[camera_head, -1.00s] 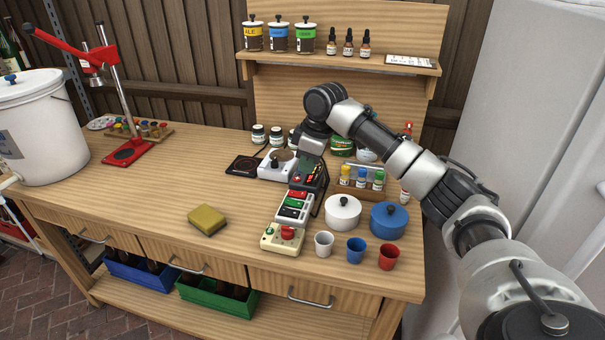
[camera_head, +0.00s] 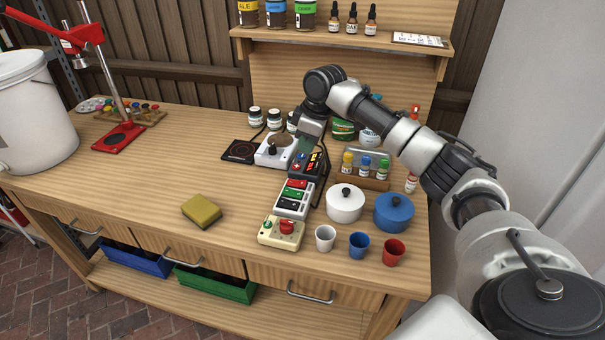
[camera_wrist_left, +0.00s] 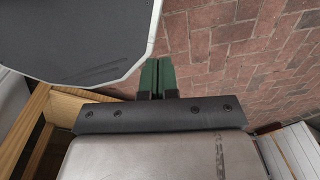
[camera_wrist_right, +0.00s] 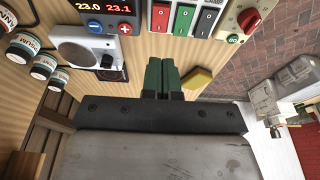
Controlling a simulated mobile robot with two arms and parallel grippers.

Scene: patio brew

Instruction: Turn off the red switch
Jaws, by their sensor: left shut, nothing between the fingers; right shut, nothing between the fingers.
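The red switch (camera_head: 297,184) is the farthest of three rockers on a white switch strip (camera_head: 278,208), with a green and a black rocker nearer the front edge. In the right wrist view the red switch (camera_wrist_right: 160,18) shows at the top, left of the green (camera_wrist_right: 184,18) and black (camera_wrist_right: 208,20) ones. Which way it is tipped is unclear. My right gripper (camera_wrist_right: 162,62) is shut and empty, above the bench beside the strip, apart from the switch in that picture. My left gripper (camera_wrist_left: 157,64) is shut and empty over the brick floor, outside the head view.
A controller with a red display (camera_wrist_right: 105,10) and a white hot plate (camera_head: 270,152) stand behind the strip. A beige box with a red knob (camera_head: 286,228) is in front. White (camera_head: 345,204) and blue (camera_head: 394,212) pots stand right. A yellow sponge (camera_head: 201,210) lies left, with clear bench around.

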